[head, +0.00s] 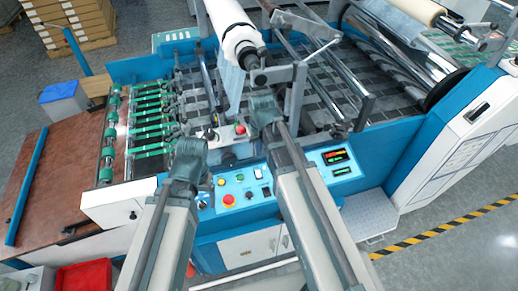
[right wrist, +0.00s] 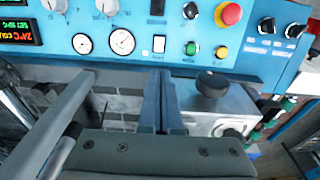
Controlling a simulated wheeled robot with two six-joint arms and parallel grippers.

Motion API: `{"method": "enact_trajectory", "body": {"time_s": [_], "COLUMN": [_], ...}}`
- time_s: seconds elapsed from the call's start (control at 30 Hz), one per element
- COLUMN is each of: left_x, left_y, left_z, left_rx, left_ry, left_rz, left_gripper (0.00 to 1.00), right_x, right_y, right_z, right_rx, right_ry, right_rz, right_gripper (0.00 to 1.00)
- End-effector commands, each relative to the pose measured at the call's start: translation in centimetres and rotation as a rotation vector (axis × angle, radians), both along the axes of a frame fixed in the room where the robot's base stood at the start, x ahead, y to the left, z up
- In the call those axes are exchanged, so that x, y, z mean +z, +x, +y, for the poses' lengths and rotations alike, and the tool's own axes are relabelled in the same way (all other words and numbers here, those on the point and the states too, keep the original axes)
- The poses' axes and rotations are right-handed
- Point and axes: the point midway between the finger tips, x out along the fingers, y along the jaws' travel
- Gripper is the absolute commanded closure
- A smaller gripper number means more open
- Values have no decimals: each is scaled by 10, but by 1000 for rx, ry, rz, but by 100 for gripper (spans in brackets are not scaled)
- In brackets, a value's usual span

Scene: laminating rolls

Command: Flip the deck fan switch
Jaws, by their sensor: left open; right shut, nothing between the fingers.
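The blue control panel (head: 285,178) runs along the machine's front and also fills the top of the right wrist view (right wrist: 180,70). It carries a black rocker switch (right wrist: 157,8) and a white rocker switch (right wrist: 159,44); their labels are too small to read, so I cannot tell which is the deck fan switch. My right gripper (head: 264,100) is shut and empty; its fingers show in the right wrist view (right wrist: 163,80), just below the white rocker in the picture. I cannot see contact. My left gripper (head: 187,150) is open, left of the panel; its fingertips are mostly hidden.
A red emergency button (head: 228,200), a green button (right wrist: 222,50) and a round gauge (right wrist: 123,42) sit near the switches. A grey box with a black knob (right wrist: 212,84) stands beside my right fingers. A white roll (head: 232,30) hangs beyond my right gripper.

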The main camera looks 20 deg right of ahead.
Motion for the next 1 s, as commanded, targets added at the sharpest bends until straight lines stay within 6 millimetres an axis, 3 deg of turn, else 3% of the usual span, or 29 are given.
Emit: {"method": "enact_trajectory", "body": {"time_s": [0.7,1.0], "left_x": [3,-13], "left_y": [0,0], "left_z": [0,0], "left_rx": [-1,1], "left_ry": [0,0], "left_rz": [0,-1], "left_gripper": [19,19], "right_x": [1,-15], "right_y": [3,3], "right_z": [0,0], "right_rx": [0,0], "right_ry": [-2,-2], "right_rz": [98,97], "right_gripper": [100,100]}}
